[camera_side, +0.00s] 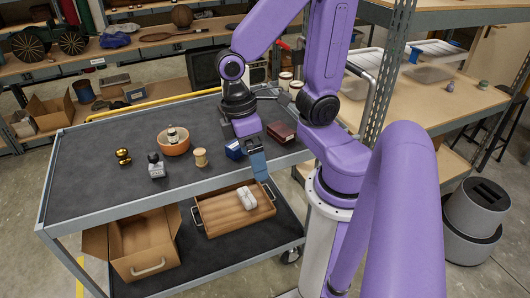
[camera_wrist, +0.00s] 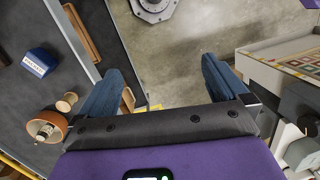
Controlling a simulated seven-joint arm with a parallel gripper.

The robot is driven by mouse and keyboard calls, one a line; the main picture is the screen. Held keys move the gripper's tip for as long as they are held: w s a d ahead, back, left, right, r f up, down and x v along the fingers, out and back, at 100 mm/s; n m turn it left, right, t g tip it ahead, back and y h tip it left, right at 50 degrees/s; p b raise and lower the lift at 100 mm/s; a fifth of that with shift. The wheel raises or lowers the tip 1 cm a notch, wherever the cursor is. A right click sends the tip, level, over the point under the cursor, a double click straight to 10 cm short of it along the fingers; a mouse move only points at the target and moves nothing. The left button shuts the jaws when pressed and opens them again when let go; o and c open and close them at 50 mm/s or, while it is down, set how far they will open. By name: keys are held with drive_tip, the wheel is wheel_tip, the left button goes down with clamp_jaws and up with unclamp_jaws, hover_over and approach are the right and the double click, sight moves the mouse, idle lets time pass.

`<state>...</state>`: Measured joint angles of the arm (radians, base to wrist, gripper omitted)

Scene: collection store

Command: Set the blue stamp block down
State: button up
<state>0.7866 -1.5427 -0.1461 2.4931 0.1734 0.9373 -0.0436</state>
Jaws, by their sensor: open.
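The blue stamp block (camera_side: 234,149) stands on the dark top of the cart (camera_side: 100,180), near its front edge. In the wrist view the blue stamp block (camera_wrist: 39,62) shows at the left, with a pale label, well outside my fingers. My gripper (camera_side: 258,170) is just right of the block in the side view, at the cart's front edge. In the wrist view my gripper (camera_wrist: 165,82) has its fingers wide apart, with only floor between them. It holds nothing.
A wooden spool (camera_side: 200,157), an orange bowl (camera_side: 173,148) with a jar in it, a silver bottle (camera_side: 156,166) and a brass piece (camera_side: 123,157) stand left of the block. A dark red box (camera_side: 281,132) is to the right. A wooden tray (camera_side: 225,216) sits on the lower shelf.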

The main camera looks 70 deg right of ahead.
drive_tip(key=s+r+n+t, duration=0.1)
drive_tip(key=n, duration=0.1)
drive_tip(key=s+a+r+n+t, duration=0.1)
drive_tip(key=s+n, duration=0.1)
drive_tip(key=shift+s+a+r+n, duration=0.15)
drive_tip(key=shift+s+r+n, duration=0.05)
drive_tip(key=shift+n, duration=0.2)
